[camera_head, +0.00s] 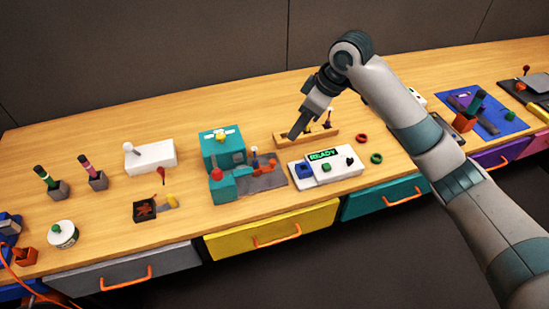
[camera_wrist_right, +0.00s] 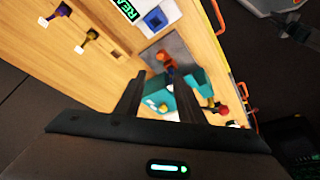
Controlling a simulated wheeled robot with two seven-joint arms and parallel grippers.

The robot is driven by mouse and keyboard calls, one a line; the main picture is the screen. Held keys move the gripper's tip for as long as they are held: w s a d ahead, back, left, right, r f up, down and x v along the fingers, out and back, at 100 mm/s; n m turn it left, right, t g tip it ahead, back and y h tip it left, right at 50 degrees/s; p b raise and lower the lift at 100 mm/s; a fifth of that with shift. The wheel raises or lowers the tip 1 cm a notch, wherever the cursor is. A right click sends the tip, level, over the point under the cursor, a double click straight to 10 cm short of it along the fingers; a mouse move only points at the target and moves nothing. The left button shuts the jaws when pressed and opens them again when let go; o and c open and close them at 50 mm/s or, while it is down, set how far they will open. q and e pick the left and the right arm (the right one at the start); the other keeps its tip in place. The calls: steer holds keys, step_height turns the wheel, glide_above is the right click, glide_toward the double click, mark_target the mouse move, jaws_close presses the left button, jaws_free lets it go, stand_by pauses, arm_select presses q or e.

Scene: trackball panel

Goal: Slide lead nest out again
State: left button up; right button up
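No part is clearly marked as the lead nest. A teal machine (camera_head: 222,148) stands mid-table, with a grey plate (camera_head: 266,179) in front of it. On the plate is a small orange piece with a blue-topped post (camera_head: 255,160); the orange piece also shows in the right wrist view (camera_wrist_right: 163,57). A teal block with a red knob (camera_head: 223,187) sits at the plate's left. My right gripper (camera_head: 299,128) is above the table, right of the machine. In the wrist view its fingers (camera_wrist_right: 157,100) are apart and empty, with the teal machine beyond them. My left gripper is not in view.
A white panel (camera_head: 345,173) with a green READY display stands right of the plate. A wooden rack (camera_head: 320,138) with upright pegs is behind it. Red and green rings lie to its right. A white block (camera_head: 150,157) and a dark tray (camera_head: 144,210) stand left.

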mark_target(274, 161)
steer(key=shift+a+f, duration=0.1)
steer(key=shift+f, duration=0.05)
steer(key=p+x, duration=0.3)
steer(key=x, duration=1.4)
steer(key=shift+p, duration=0.35)
steer(key=shift+w, duration=0.1)
jaws_close()
